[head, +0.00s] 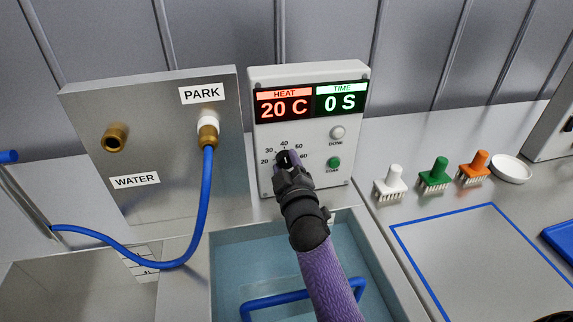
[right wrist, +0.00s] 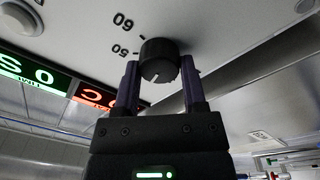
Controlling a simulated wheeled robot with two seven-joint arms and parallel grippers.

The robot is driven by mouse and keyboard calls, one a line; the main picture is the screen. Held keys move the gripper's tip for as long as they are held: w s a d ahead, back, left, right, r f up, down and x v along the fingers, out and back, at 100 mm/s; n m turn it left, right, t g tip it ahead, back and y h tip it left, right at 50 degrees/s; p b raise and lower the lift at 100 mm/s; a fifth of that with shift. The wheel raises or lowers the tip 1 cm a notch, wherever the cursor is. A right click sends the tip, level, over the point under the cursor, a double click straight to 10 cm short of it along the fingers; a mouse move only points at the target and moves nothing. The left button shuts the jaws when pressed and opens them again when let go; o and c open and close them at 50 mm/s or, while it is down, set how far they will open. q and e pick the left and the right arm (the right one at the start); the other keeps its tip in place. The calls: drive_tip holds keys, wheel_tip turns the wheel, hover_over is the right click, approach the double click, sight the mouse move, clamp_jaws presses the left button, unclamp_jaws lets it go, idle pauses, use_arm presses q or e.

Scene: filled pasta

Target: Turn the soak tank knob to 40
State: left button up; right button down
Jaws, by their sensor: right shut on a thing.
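The soak tank control box (head: 350,80) stands behind the tank. Its red HEAT display (head: 284,104) reads 20 C and its green TIME display (head: 340,100) reads 0 S. The black knob (head: 283,157) sits below, with scale numbers including 20, 30, 40 and 50 around it. In the right wrist view the knob (right wrist: 160,58) lies between the two fingers of my right gripper (right wrist: 160,80), which is shut on it. The knob has a white mark; which number it points at I cannot tell. My right gripper (head: 288,164) partly hides the knob. My left gripper is not in view.
The water-filled tank (head: 228,262) lies below my right arm, with a blue handle (head: 275,298) in it. A blue hose (head: 205,205) hangs from the PARK fitting at left. White, green and orange brushes (head: 434,176) and a white dish (head: 511,169) stand at right.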

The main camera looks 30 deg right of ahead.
drive_tip(key=shift+m, duration=0.7)
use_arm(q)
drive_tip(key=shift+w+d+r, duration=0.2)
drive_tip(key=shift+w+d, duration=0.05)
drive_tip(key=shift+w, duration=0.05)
use_arm(e)
drive_tip(key=shift+m, duration=0.6)
drive_tip(key=shift+c, duration=0.7)
unclamp_jaws()
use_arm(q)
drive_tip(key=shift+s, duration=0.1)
